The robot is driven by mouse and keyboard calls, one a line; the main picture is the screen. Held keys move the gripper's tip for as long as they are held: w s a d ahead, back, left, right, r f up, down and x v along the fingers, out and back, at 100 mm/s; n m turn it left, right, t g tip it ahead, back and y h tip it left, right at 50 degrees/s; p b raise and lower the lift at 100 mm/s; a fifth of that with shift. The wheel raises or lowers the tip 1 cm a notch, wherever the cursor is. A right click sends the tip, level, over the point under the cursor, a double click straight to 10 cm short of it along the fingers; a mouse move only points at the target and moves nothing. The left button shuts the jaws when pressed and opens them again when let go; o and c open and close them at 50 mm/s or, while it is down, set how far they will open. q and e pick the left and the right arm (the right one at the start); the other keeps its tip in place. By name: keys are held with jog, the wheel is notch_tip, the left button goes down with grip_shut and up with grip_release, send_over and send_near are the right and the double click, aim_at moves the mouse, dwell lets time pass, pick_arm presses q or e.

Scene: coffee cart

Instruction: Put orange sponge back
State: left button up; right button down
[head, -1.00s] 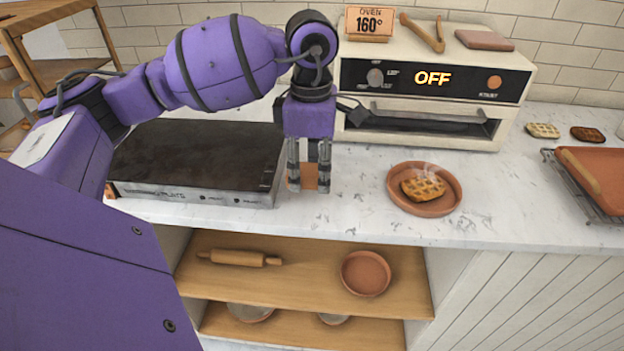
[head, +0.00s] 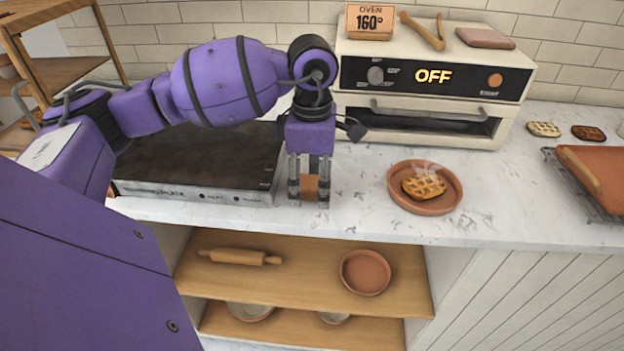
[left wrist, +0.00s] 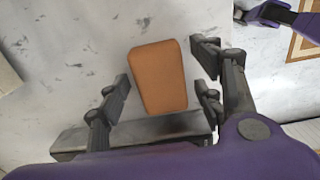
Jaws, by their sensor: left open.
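The orange sponge (head: 310,187) is at the counter beside the right end of the griddle, seen between the fingers of my left gripper (head: 309,200). The left wrist view shows the sponge (left wrist: 160,77) as a flat orange block with rounded corners. My left gripper (left wrist: 163,86) is open there, with fingers on both sides of the sponge and visible gaps. The fingers hide part of the sponge in the head view. I cannot tell whether it touches the counter.
The dark griddle (head: 195,160) stands to the left. A terracotta plate (head: 455,201) with a waffle (head: 424,186) sits to the right, and the oven (head: 440,105) stands behind. A rack with a tray (head: 597,172) is at the far right. Open shelves (head: 300,268) lie below the counter.

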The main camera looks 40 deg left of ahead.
aim_at(312, 182)
pick_arm(q)
jog(key=shift+r, duration=0.2)
notch_tip(312, 182, up, 12)
pick_arm(e)
jog(key=shift+w+r, duration=0.1)
jog(key=shift+r, duration=0.05)
jog(key=shift+w, duration=0.1)
dwell(0.6)
